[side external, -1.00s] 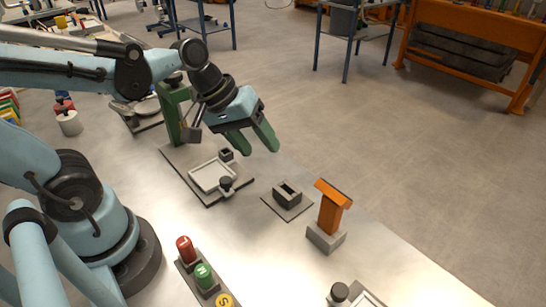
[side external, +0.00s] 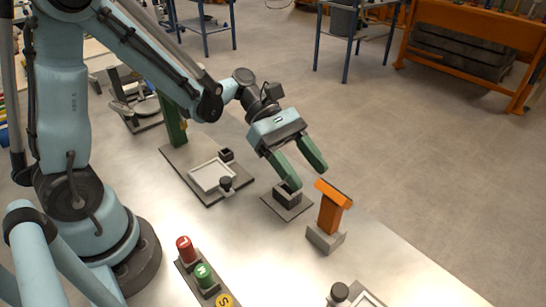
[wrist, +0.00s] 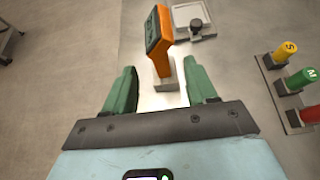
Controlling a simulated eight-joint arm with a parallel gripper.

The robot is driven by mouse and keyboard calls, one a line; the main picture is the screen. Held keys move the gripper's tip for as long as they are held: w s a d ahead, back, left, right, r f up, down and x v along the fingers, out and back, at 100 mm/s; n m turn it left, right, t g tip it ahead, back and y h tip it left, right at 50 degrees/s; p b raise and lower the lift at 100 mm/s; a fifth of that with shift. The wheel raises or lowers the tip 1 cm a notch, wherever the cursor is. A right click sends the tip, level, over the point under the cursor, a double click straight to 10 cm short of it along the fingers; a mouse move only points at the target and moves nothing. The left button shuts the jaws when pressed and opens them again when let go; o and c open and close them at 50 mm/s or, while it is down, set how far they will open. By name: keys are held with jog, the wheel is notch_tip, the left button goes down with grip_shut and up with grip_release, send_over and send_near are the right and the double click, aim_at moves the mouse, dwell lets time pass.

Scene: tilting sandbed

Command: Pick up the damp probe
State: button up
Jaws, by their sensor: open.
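The orange damp probe (side external: 330,210) stands upright in a grey block (side external: 324,239) on the pale table. It has a wide slanted head on top, and a dark screen shows on that head in the wrist view (wrist: 165,22). My gripper (side external: 307,177) is open and empty, with green fingers pointing down towards the probe. It is just behind and left of the probe's head, apart from it. In the wrist view the probe stands ahead, between the lines of the two fingers (wrist: 160,70).
A small dark socket box (side external: 282,197) on a plate sits below my left finger. A white-framed tray fixture (side external: 208,178) lies behind left. Red, green and yellow labelled pegs (side external: 204,276) stand at front left. A black-knobbed fixture (side external: 340,292) is at the front. The table edge runs close behind the probe.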

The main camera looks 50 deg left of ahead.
aim_at(332, 207)
jog(key=x, duration=0.8)
jog(key=shift+w+d+f, duration=0.1)
jog(key=shift+d+f, duration=0.1)
jog(key=shift+f, duration=0.15)
jog(key=c, duration=1)
jog(key=shift+r, duration=0.1)
